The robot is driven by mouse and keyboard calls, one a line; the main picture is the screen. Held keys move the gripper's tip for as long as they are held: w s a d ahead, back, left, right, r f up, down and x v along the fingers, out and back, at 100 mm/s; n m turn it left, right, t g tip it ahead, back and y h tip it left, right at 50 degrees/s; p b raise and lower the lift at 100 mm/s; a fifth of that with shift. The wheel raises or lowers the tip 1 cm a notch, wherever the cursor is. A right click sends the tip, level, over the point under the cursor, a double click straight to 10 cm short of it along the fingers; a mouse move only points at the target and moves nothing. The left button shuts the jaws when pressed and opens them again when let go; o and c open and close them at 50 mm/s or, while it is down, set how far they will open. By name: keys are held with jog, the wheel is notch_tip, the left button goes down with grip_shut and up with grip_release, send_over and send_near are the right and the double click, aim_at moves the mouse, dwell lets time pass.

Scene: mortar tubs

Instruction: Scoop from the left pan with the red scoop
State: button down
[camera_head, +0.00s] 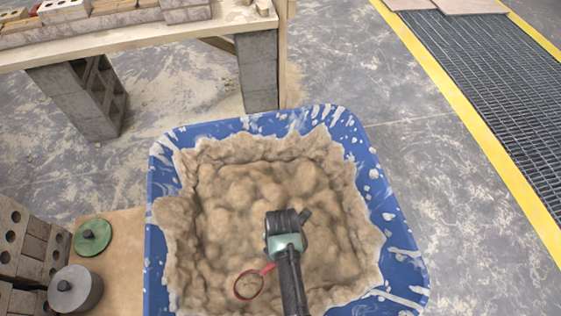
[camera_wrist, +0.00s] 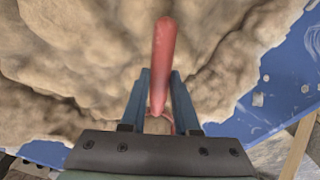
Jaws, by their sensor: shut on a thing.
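A blue tub (camera_head: 160,240) full of lumpy tan mortar (camera_head: 240,200) fills the middle of the head view. Only one tub shows, so I cannot tell whether it is the left pan. The red scoop (camera_head: 266,269) has its round red rim over the front part of the mortar, with tan inside the ring. I cannot tell whether that is a load or the mortar behind. My gripper (camera_wrist: 161,76) is shut on the scoop's red handle (camera_wrist: 164,45) in the wrist view, above the mortar. In the head view my wrist hides the fingers.
A bench (camera_head: 140,42) with bricks stands at the back left on grey block legs (camera_head: 257,70). At lower left are a green lid (camera_head: 92,237), a grey pot (camera_head: 75,289) and hollow blocks (camera_head: 30,240). Open floor and a yellow-edged grating (camera_head: 490,85) lie right.

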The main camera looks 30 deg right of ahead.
jog(key=shift+y, duration=0.4)
jog(key=shift+w+d+r+p, duration=0.1)
jog(key=shift+d+r+p, duration=0.1)
jog(key=shift+r+p, duration=1.2)
jog(key=shift+s+d+r+p, duration=0.1)
jog(key=shift+d+r+p, duration=0.1)
jog(key=shift+r+p, duration=1.25)
jog(key=shift+w+d+r+p, duration=0.1)
jog(key=shift+d+r+p, duration=0.1)
jog(key=shift+r+p, duration=1.2)
jog(key=shift+r+b, duration=0.3)
